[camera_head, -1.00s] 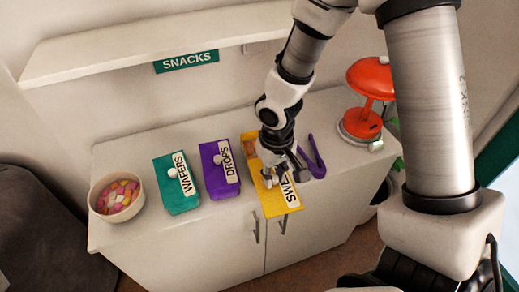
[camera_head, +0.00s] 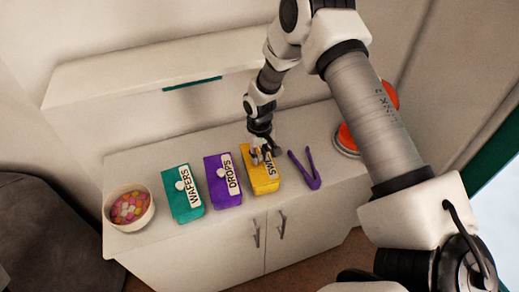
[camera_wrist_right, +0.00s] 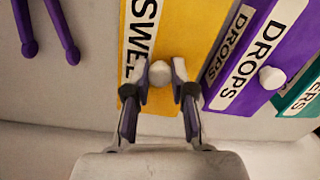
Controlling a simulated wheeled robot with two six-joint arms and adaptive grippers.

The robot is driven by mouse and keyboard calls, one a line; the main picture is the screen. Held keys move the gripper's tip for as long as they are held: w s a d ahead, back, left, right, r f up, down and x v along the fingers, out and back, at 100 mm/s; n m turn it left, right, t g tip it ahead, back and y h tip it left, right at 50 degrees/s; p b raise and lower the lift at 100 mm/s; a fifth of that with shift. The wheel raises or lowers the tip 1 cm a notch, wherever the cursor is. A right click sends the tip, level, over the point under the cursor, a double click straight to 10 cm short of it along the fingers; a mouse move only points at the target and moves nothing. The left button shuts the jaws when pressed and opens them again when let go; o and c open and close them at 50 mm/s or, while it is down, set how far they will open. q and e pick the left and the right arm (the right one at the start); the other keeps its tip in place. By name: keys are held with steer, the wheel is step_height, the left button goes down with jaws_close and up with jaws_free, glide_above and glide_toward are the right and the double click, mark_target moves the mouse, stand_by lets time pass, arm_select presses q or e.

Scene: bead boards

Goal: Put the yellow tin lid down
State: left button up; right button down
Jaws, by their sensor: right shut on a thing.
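The yellow tin lid (camera_head: 264,180), with a white "SWEETS"-type label partly covered, is over the yellow tin to the right of the purple tin. It looks level and lined up with the tin; I cannot tell if it touches the rim all round. My right gripper (camera_head: 261,156) is above the lid, shut on its pale round knob. In the right wrist view the two fingers (camera_wrist_right: 160,80) stand either side of the knob, with the yellow lid (camera_wrist_right: 187,28) beneath. The tin's inside is hidden. My left gripper is not in view.
The purple DROPS tin (camera_head: 222,195) and green WAFERS tin (camera_head: 187,207) stand to the left, both lidded. A bowl of sweets (camera_head: 129,208) is at the far left. Purple tongs (camera_head: 307,172) lie right of the yellow tin. A red lamp (camera_head: 347,138) is partly behind my arm.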

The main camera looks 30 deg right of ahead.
steer(key=shift+f+b, duration=0.25)
steer(key=shift+b, duration=0.1)
steer(key=c, duration=1)
jaws_free()
